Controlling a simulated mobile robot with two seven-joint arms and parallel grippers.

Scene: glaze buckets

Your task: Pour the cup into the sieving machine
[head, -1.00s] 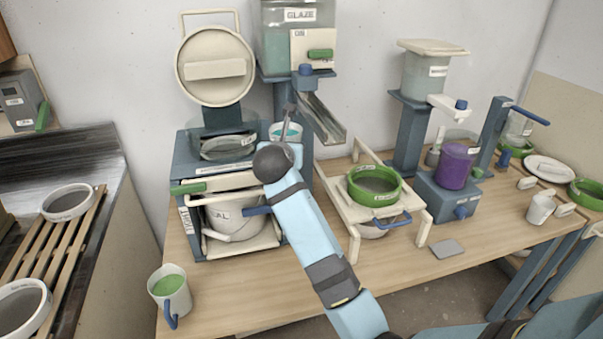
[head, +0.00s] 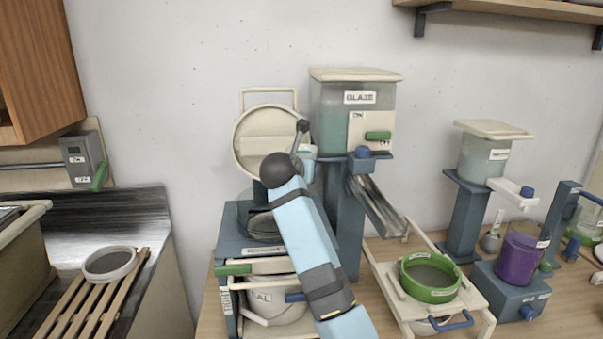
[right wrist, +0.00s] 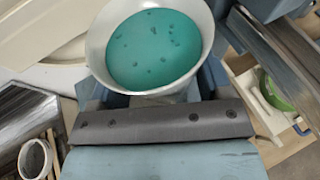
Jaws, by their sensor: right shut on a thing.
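A pale cup (right wrist: 157,87) of teal liquid fills the upper middle of the right wrist view. The cup looks roughly upright, with darker flecks on the liquid. In the head view the cup (head: 308,165) is partly hidden behind my right arm. My right gripper (head: 303,152) is shut on the cup, high in front of the machine. The sieving machine (head: 230,240) appears to be the blue unit with a round cream lid (head: 258,142) raised at its back. Its clear bowl (head: 256,222) is below the cup and partly covered by my arm. My left gripper is out of view.
A glaze tank (head: 335,125) and a metal chute (head: 375,205) stand close to the right of the cup. A white bucket (head: 270,305) sits inside the machine's lower bay. A green sieve (head: 430,290) rests on a cream rack farther right.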

